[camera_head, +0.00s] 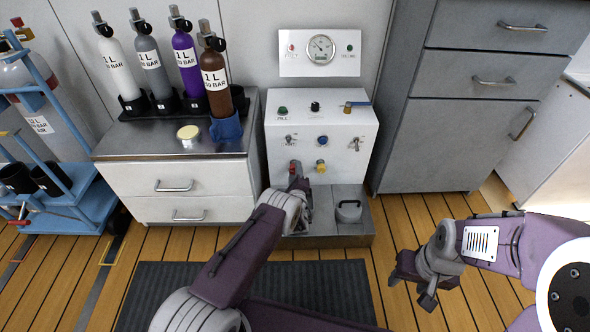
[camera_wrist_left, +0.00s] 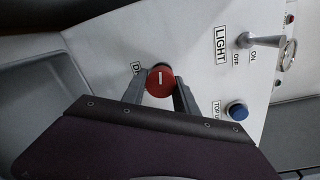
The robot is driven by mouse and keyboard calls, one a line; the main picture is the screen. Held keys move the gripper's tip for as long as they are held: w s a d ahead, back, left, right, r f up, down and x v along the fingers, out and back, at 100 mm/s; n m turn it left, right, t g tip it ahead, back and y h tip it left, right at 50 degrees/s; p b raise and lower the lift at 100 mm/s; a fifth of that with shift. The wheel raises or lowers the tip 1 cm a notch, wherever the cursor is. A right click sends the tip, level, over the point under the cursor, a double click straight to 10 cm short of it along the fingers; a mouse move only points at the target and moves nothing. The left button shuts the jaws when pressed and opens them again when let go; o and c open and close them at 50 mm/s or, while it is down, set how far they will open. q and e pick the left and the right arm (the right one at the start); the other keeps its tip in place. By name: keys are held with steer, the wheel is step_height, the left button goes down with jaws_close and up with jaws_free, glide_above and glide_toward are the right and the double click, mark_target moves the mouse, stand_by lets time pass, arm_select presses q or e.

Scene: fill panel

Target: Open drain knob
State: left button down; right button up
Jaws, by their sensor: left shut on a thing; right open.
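The drain knob is a round red knob with a white line across it; in the left wrist view (camera_wrist_left: 160,82) it sits between my fingers beside a partly hidden label starting "DR". In the head view the red knob (camera_head: 294,167) is low on the front of the white fill panel (camera_head: 337,172). My left gripper (camera_wrist_left: 160,90) is shut on the red knob, one finger on each side; in the head view its fingers are mostly hidden by the wrist. My right gripper (camera_head: 410,297) is open and empty over the floor at the right.
A blue knob (camera_wrist_left: 237,111) and a light switch (camera_wrist_left: 262,40) are close to the left gripper. A yellow knob (camera_head: 320,166) is right of the red one. Several bottles stand on the left cabinet (camera_head: 180,187); a grey cabinet (camera_head: 460,130) is right.

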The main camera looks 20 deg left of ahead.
arm_select(q)
steer(key=n+p, duration=0.1)
steer(key=n, duration=0.4)
steer(key=shift+d+r+h+p, duration=0.1)
steer(key=shift+h+p, duration=0.2)
steer(key=shift+p, duration=0.1)
steer(key=n+p, duration=0.1)
steer(key=n, duration=0.5)
steer(key=shift+r, duration=0.1)
steer(key=n, duration=0.2)
steer(key=n+p, duration=0.1)
steer(key=n, duration=0.2)
steer(key=shift+t+h, duration=0.3)
steer(key=shift+t, duration=0.1)
steer(key=n, duration=0.3)
steer(key=n+p, duration=0.1)
steer(key=n, duration=0.2)
steer(key=shift+s+a, duration=0.1)
steer(key=shift+a, duration=0.1)
steer(key=shift+n, duration=0.3)
steer(key=c, duration=1)
jaws_free()
steer(key=shift+o, duration=0.2)
steer(key=shift+r, duration=0.1)
